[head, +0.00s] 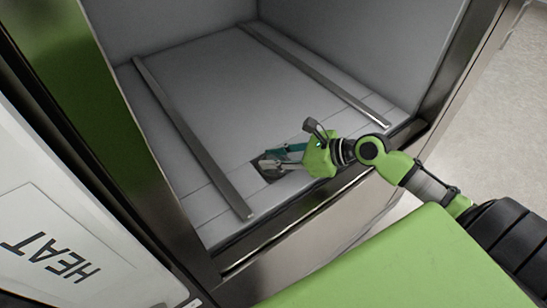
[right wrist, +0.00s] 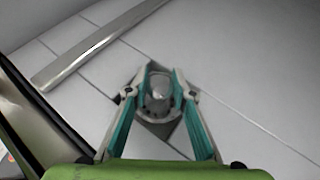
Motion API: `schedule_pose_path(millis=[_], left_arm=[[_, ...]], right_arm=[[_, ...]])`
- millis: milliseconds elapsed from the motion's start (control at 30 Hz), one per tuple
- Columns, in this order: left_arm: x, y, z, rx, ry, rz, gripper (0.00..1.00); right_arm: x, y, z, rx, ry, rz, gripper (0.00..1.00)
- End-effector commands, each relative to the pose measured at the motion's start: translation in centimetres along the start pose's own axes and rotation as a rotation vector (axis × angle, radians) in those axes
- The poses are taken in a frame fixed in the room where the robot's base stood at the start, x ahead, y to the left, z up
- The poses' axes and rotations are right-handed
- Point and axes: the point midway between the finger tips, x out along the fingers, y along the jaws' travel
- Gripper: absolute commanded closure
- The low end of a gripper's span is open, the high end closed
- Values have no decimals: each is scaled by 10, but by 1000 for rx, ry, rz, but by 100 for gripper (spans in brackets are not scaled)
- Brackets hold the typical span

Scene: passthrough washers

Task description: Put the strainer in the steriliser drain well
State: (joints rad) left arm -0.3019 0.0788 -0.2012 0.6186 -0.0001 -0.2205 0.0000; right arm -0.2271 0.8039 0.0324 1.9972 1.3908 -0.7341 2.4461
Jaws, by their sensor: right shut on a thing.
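The strainer (right wrist: 159,96) is a small grey round piece between the fingertips of my right gripper in the right wrist view. My right gripper (head: 268,162) is shut on it, with teal and grey fingers pointing down at the chamber floor. The drain well (right wrist: 182,140) is a dark square recess in the pale floor, right at the fingertips, and it also shows in the head view (head: 270,175). The strainer is over or in the recess; I cannot tell how deep it sits. The fingers partly hide both. My left gripper is not in view.
Two metal rails (head: 190,135) run along the chamber floor, one on each side of the well. The steriliser's front sill (head: 300,222) lies under my right arm. A white panel marked HEAT (head: 50,255) is at the left. The rear floor is clear.

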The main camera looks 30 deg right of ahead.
Motion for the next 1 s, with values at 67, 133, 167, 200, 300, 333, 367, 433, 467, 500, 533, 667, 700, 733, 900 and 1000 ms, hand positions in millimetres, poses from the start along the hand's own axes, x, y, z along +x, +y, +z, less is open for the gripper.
schedule_pose_path(millis=[67, 133, 167, 200, 300, 333, 367, 433, 467, 500, 533, 667, 700, 733, 900, 1000], left_arm=[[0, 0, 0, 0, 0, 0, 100], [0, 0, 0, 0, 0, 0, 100], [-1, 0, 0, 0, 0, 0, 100], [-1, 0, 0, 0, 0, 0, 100], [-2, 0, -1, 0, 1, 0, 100], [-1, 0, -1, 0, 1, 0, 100], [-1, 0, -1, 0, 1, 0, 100], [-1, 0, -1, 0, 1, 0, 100], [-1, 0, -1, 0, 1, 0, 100], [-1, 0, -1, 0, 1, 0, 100], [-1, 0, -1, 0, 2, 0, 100], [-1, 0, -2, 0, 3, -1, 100], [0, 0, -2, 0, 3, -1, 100], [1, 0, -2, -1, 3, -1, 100], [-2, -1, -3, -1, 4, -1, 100], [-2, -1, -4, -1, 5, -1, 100]], right_arm=[[0, 0, 1, 0, -1, 0, 100], [0, 0, 1, 0, -1, 0, 100], [0, 0, 1, 0, -1, 0, 100], [0, 0, 0, 0, -1, 0, 100], [1, 0, -2, 1, 0, 0, 66], [1, 0, -2, 0, 0, 0, 60], [1, 0, -2, 0, 0, 0, 60], [1, 0, -2, 0, 0, 0, 60], [1, 0, -2, 0, 0, 0, 60], [1, 0, -2, 0, 1, 0, 60], [1, 0, -1, 0, 0, 0, 60], [1, 0, -1, 0, 0, 0, 60], [0, 0, 0, -2, 0, 0, 60], [0, 0, 1, -2, 0, 0, 60], [-19, 0, -1, 2, 3, -1, 60], [-37, 0, -1, 0, 5, -1, 60]])
